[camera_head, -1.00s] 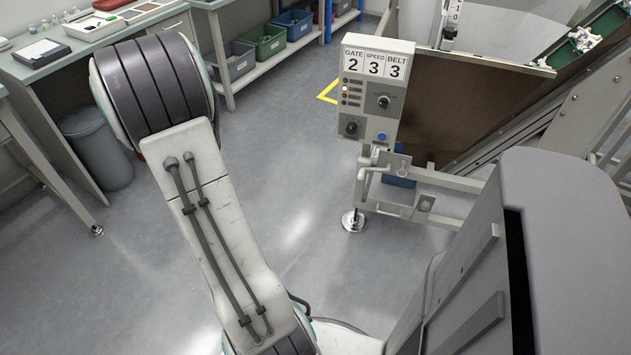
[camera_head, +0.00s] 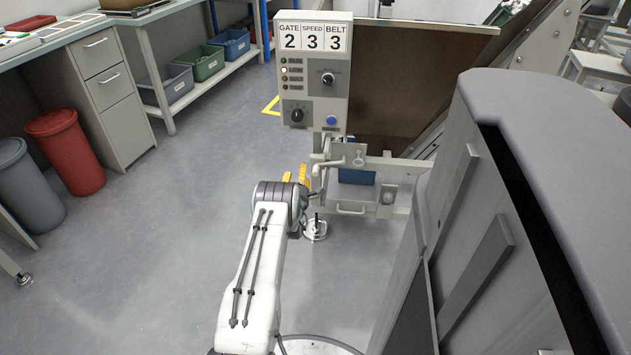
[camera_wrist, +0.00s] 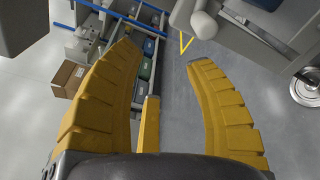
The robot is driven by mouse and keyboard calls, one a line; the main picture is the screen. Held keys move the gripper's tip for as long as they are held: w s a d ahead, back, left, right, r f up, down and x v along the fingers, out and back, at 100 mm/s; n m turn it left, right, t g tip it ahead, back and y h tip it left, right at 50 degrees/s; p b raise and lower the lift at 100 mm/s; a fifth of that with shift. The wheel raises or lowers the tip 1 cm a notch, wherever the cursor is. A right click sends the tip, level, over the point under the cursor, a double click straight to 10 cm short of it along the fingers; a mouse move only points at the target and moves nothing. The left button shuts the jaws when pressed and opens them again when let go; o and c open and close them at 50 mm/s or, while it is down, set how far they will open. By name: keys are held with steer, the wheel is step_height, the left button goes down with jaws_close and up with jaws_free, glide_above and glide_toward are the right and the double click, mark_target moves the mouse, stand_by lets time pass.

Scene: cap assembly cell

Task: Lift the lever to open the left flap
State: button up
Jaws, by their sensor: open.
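A pale lever-like handle (camera_head: 322,172) hangs on the machine frame below the control box in the head view. In the wrist view a light grey rounded bar end (camera_wrist: 201,26), probably this handle, shows at the top, beyond and right of the gap between my fingers. My gripper (camera_head: 296,174) is at the end of the lowered arm, just left of the handle. Its yellow fingers also show in the wrist view (camera_wrist: 163,58), open and empty, with no contact visible. I cannot tell which part is the left flap.
The control box (camera_head: 315,75) reads gate 2, speed 3, belt 3. A brown panel (camera_head: 405,90) stands to its right. Floor left of my arm is clear.

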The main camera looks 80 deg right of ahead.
mark_target(316, 175)
steer(key=shift+g+h, duration=0.3)
steer(key=shift+g, duration=0.2)
steer(key=s+f, duration=0.2)
steer(key=s, duration=0.1)
steer(key=s+f+b, duration=0.1)
steer(key=shift+s+a+f, duration=0.35)
steer(key=shift+s+d+n, duration=0.1)
steer(key=shift+s+n, duration=0.05)
steer(key=shift+n, duration=0.15)
steer(key=shift+d+b, duration=3.3)
steer(key=shift+d, duration=0.1)
steer(key=shift+c, duration=0.2)
jaws_close()
steer(key=shift+r, duration=0.1)
